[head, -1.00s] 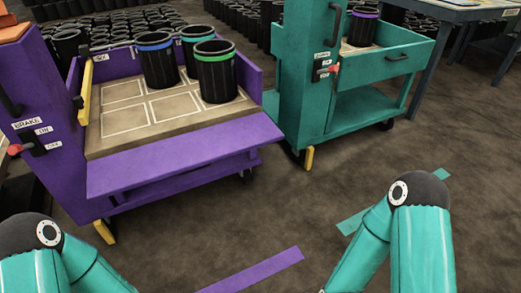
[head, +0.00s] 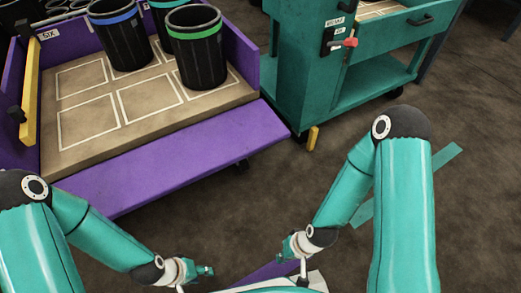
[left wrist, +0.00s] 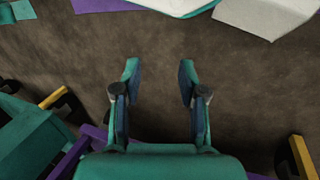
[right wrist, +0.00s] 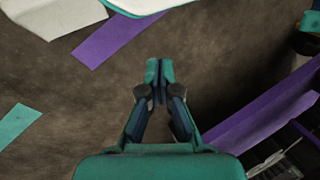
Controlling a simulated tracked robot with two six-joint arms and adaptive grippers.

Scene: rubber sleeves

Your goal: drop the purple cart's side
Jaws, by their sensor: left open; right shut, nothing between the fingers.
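The purple cart (head: 250,57) stands at the left in the head view. Its near side panel (head: 175,158) is folded down and slopes outward below the deck edge. A yellow bar (head: 30,92) stands at the deck's left end. My left gripper (head: 205,271) is low in front of the cart, apart from it; its fingers are open and empty in the left wrist view (left wrist: 157,78). My right gripper (head: 303,268) is also low, to the right; its fingers are together with nothing between them in the right wrist view (right wrist: 159,72).
Black sleeves with a blue band (head: 120,38) and a green band (head: 196,50) stand on the purple cart's deck (head: 85,140), with another behind. A teal cart (head: 300,75) with a red-handled lever (head: 345,43) stands at the right. Dark floor is clear between the carts and me.

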